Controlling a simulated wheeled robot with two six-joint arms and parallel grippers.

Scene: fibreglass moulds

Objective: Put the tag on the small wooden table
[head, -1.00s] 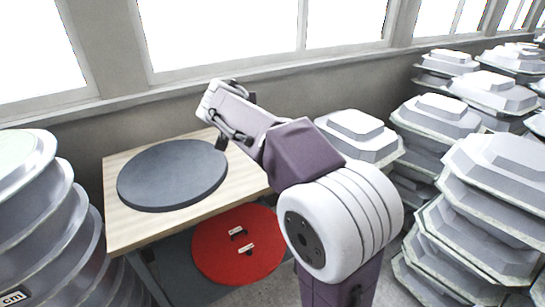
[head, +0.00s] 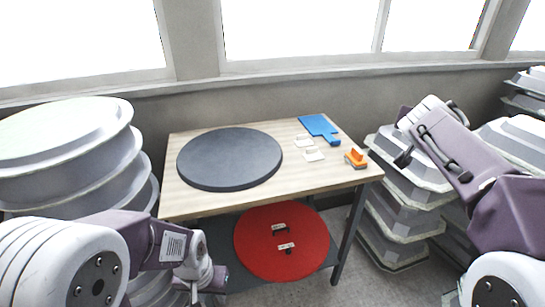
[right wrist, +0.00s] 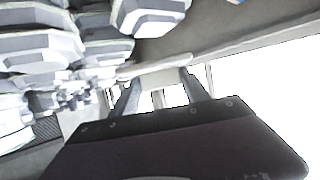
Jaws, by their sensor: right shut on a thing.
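The small wooden table (head: 200,208) has a pale wood top, with a dark round disc on its left part. My right gripper (right wrist: 162,88) is shut on a pale, flat thing (right wrist: 160,75), likely the tag, held across its two fingers in the right wrist view. In the head view the right arm is beyond the table's right side, over the stacked moulds; its fingertips are not clear there. My left gripper (head: 212,278) is low at the left, in front of the table; its fingers are too unclear to judge.
The dark disc (head: 228,158), two small pale pieces (head: 313,154), a blue paddle-like board (head: 320,126) and an orange item (head: 356,157) lie on the top. A red disc (head: 262,258) is on the lower shelf. Mould stacks (head: 60,150) flank the table. The front right top is bare.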

